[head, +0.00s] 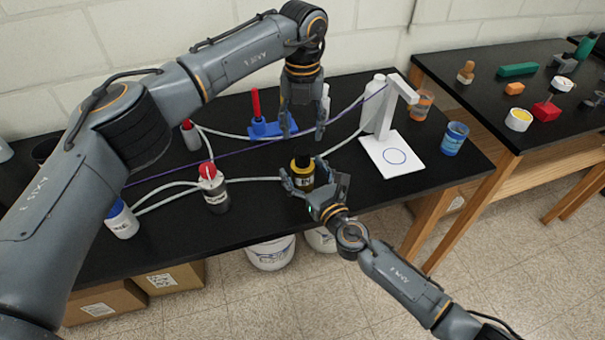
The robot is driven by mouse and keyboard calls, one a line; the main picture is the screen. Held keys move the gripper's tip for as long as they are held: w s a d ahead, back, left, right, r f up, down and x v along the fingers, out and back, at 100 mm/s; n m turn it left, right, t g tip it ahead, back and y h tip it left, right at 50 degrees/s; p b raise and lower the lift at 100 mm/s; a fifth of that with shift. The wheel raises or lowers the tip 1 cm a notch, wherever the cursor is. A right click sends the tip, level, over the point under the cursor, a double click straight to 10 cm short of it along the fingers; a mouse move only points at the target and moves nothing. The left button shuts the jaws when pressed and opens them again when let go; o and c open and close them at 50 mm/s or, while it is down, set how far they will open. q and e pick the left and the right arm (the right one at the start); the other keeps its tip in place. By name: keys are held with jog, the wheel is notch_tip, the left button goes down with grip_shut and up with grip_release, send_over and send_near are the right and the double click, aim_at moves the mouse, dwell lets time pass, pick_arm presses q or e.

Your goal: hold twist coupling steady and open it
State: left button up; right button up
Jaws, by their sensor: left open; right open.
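A yellow-and-black upright piece (302,173), which looks like the twist coupling, stands near the front edge of the black table. Pale hoses run up close to it from both sides; where they join it is hidden. My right gripper (301,188) is open, with its fingers around or just in front of the piece's lower part; I cannot tell whether they touch it. My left gripper (303,136) is open and empty, pointing down above the piece, with a gap between its fingertips and the dark top.
A blue block with a red rod (268,129) is behind. A white stand (393,158), orange cup (422,105) and blue cup (453,138) stand right. A purple cord (225,152) crosses the table.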

aim_at(303, 150)
jog(key=shift+w, duration=0.1)
grip_shut()
pick_arm(q)
jog(key=m, duration=2.1)
jog(key=shift+m, duration=0.4)
jog(key=shift+f+m, duration=0.3)
jog(key=shift+f, duration=0.05)
notch_tip(303, 150, down, 7)
jog(key=shift+f, duration=0.15)
